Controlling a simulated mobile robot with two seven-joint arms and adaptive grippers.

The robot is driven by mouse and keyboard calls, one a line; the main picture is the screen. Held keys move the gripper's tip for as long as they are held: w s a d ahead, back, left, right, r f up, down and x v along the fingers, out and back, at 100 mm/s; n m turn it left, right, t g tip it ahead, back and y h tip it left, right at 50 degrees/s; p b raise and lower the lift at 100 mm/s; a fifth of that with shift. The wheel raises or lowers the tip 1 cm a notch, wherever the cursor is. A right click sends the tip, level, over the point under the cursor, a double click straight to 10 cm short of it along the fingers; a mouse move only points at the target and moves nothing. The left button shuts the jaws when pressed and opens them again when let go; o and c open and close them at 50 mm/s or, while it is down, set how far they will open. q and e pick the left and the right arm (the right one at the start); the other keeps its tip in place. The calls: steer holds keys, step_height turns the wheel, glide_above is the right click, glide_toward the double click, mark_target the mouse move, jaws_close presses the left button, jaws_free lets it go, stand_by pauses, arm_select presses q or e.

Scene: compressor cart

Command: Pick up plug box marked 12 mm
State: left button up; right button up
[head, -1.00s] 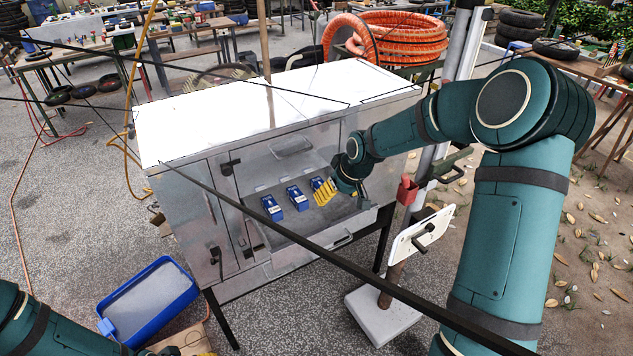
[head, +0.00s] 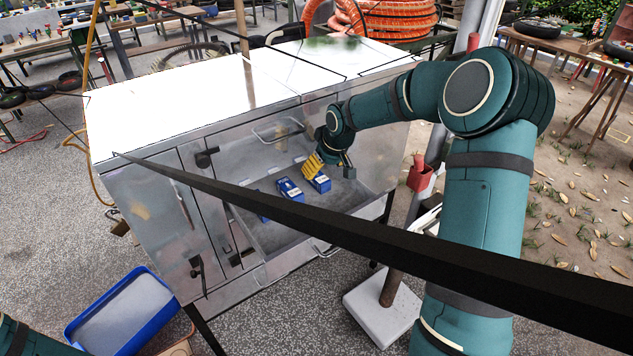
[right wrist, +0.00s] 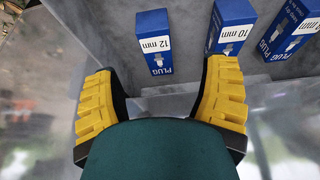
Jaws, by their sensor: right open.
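The plug box marked 12 mm (right wrist: 153,42) is blue with a white label and stands in the cart's open bay, ahead of and between my right fingers in the right wrist view. It appears to be the rightmost blue box (head: 320,183) in the head view. My right gripper (head: 313,166) has yellow fingers and is open and empty, close to that box. Its fingers (right wrist: 164,78) are spread wide in the right wrist view, with a gap between them and the box. My left gripper is out of view.
The box marked 10 mm (right wrist: 231,27) stands beside it, and another plug box (right wrist: 291,30) is farther right. The metal cart (head: 175,100) has walls around the bay. A black bar (head: 400,248) crosses the head view. A blue bin (head: 143,335) sits on the ground.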

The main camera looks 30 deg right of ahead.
mark_target(318, 175)
steer(key=x, duration=0.2)
steer(key=b+x, duration=0.1)
steer(key=x, duration=0.5)
steer(key=shift+w+d+r, duration=0.15)
steer(key=shift+w+d, duration=0.05)
steer(key=shift+w, duration=0.15)
jaws_close()
